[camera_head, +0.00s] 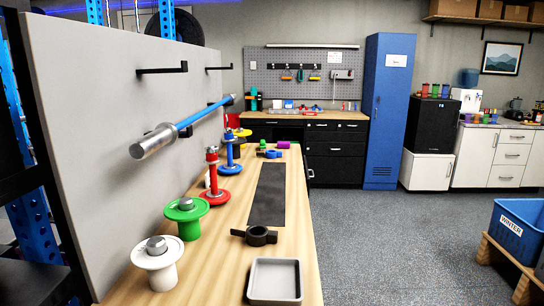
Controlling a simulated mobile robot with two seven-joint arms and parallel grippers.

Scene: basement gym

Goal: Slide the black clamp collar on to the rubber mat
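The black clamp collar (257,236) lies on the wooden bench, with its lever pointing left. It is at the near end of the dark rubber mat (268,190), a long flat strip along the bench. The collar's far side is close to the mat's near edge; I cannot tell whether they touch. A blue clamp collar (272,154) lies beyond the mat's far end. Neither of my grippers shows in the head view.
A grey tray (250,292) stands at the bench's near end. White (163,280), green (187,232), red (214,196) and blue (230,168) spools line the left side. A metal bar with a blue shaft (187,121) hangs above them.

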